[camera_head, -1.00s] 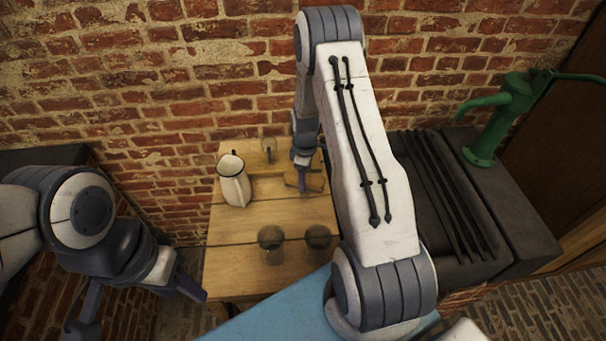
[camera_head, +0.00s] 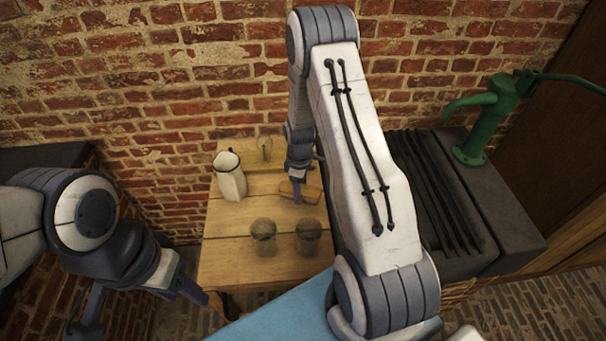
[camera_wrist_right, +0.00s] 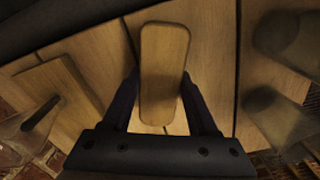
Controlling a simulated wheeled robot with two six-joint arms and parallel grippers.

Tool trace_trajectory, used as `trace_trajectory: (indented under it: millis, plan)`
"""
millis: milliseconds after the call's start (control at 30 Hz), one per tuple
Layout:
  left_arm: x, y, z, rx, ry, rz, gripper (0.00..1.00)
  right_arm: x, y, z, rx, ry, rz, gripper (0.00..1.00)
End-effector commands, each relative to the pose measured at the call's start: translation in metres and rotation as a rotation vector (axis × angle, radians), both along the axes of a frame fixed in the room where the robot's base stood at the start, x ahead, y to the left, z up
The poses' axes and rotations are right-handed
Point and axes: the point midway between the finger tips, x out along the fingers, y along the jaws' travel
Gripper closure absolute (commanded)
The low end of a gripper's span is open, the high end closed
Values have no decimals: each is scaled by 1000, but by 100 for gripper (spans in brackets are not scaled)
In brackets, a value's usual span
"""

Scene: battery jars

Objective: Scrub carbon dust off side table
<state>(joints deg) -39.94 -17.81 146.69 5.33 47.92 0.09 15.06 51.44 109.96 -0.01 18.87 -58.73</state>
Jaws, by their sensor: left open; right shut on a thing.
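The wooden side table (camera_head: 222,262) stands against the brick wall. My right gripper (camera_head: 298,194) is low over its right half, pointing down, shut on a wooden scrubbing block (camera_head: 312,194). The block also shows between the fingers in the right wrist view (camera_wrist_right: 164,55). It is at or just above the tabletop; I cannot tell whether it touches. No carbon dust can be clearly made out. My left gripper (camera_head: 138,302) is open and empty, left of the table and away from it.
Two murky jars (camera_head: 263,238) (camera_head: 308,236) stand nearer the front, close to the block. A dark sink unit (camera_head: 500,205) with a green pump (camera_head: 478,125) is at right.

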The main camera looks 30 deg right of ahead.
Motion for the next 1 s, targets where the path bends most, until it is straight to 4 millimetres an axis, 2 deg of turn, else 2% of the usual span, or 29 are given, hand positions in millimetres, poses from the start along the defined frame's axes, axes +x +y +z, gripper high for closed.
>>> trace_trajectory:
  millis: [33,600,1000]
  plan:
    - [0,0,8,0,0,0,50,2,1,15,-2,-6,3,93]
    - [0,0,45,1,1,-1,50,7,12,64,-1,-5,18,93]
    - [0,0,47,0,0,-2,50,7,13,68,-1,-4,20,93]
